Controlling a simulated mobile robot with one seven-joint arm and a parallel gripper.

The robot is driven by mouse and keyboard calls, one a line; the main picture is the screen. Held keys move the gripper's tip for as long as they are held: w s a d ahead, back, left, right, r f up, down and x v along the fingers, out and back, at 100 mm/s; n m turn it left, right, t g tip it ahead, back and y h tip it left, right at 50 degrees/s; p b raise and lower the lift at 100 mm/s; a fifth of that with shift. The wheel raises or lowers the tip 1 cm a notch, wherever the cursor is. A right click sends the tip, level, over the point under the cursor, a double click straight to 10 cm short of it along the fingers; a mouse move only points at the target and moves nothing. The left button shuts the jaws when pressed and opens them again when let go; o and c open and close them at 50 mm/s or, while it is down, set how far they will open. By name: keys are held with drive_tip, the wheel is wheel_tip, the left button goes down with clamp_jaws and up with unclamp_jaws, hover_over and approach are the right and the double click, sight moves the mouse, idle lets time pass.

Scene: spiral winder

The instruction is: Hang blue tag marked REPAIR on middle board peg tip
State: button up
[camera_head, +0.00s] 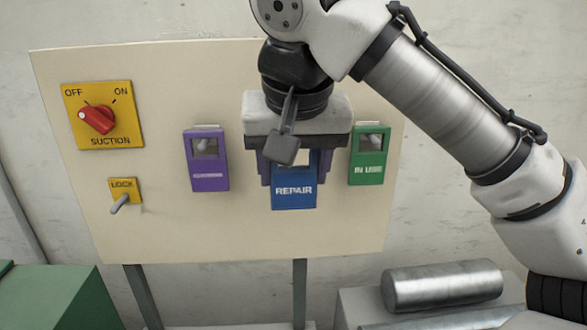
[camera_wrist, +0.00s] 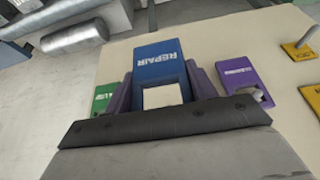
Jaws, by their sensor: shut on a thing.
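The blue tag marked REPAIR (camera_head: 294,195) is upright in front of the cream board (camera_head: 160,215), between a purple tag (camera_head: 206,170) and a green tag (camera_head: 369,165). My gripper (camera_head: 293,178) is shut on the blue tag, with its purple fingers at both sides of the tag's upper part. The wrist view also shows the blue tag (camera_wrist: 160,62) between the fingers (camera_wrist: 161,84), its square window near my palm. The middle peg is hidden behind my gripper and the tag. I cannot tell whether the tag touches the peg or the board.
The purple and green tags hang close on either side, with peg ends in their windows. At the left are a red SUCTION knob (camera_head: 97,119) on a yellow plate and a LOCK toggle (camera_head: 120,203). A metal cylinder (camera_head: 441,287) lies at lower right.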

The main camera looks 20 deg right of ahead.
drive_tip(key=shift+w+d+f+p, duration=0.1)
drive_tip(key=shift+w+d+p, duration=0.15)
drive_tip(key=shift+w, duration=1)
drive_tip(key=shift+w+d+f+p, duration=0.1)
drive_tip(key=shift+w+d+p, duration=0.15)
drive_tip(key=shift+w, duration=1)
drive_tip(key=shift+w+d+f+p, duration=0.15)
drive_tip(key=shift+w+d, duration=0.1)
drive_tip(key=shift+w, duration=1)
drive_tip(key=shift+w+d+f, duration=0.15)
drive_tip(key=shift+w+f, duration=0.3)
drive_tip(key=shift+w, duration=0.15)
drive_tip(key=o, duration=1.1)
drive_tip(key=shift+c, duration=0.2)
